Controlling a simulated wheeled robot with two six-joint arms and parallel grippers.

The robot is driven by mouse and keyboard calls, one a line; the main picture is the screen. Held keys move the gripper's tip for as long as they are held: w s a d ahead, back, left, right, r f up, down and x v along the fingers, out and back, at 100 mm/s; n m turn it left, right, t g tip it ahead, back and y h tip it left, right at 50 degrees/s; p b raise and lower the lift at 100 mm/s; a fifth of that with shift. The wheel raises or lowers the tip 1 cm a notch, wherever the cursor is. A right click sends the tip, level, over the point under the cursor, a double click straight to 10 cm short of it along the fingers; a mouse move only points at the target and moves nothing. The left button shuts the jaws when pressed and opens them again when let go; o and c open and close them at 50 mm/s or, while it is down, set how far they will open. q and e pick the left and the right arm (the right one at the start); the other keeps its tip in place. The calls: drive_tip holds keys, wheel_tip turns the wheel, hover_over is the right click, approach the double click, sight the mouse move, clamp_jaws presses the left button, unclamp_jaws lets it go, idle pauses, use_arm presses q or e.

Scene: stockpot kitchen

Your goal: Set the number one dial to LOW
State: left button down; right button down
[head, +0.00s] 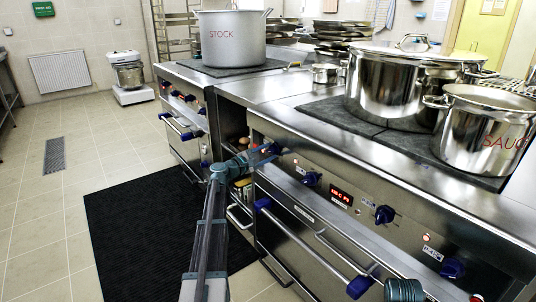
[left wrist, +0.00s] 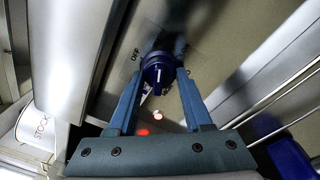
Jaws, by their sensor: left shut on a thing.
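The number one dial (left wrist: 158,72) is a dark blue knob with a white 1 on its face. It sits on the front panel of the near range, and an OFF mark shows beside it at upper left in the left wrist view. My left gripper (left wrist: 164,62) is shut on the dial, one finger on each side. In the head view my left gripper (head: 268,151) reaches the panel's left end and covers most of the dial. I cannot read a LOW mark or tell the dial's exact setting.
More blue knobs (head: 385,214) and a red display (head: 341,196) line the panel. Oven handles (head: 313,243) stick out below. A STOCK pot (head: 232,36) and a SAUCE pot (head: 487,130) stand on the ranges. A black mat (head: 130,235) lies on open floor.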

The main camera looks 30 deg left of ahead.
use_arm(q)
drive_tip(key=shift+m+h+b, duration=0.4)
drive_tip(key=shift+m+b, duration=0.15)
drive_tip(key=shift+m, duration=4.15)
drive_tip(key=shift+c, duration=1.6)
unclamp_jaws()
drive_tip(key=shift+a, duration=0.1)
drive_tip(key=b+v, duration=0.1)
drive_tip(key=v, duration=1.3)
drive_tip(key=shift+f, duration=0.3)
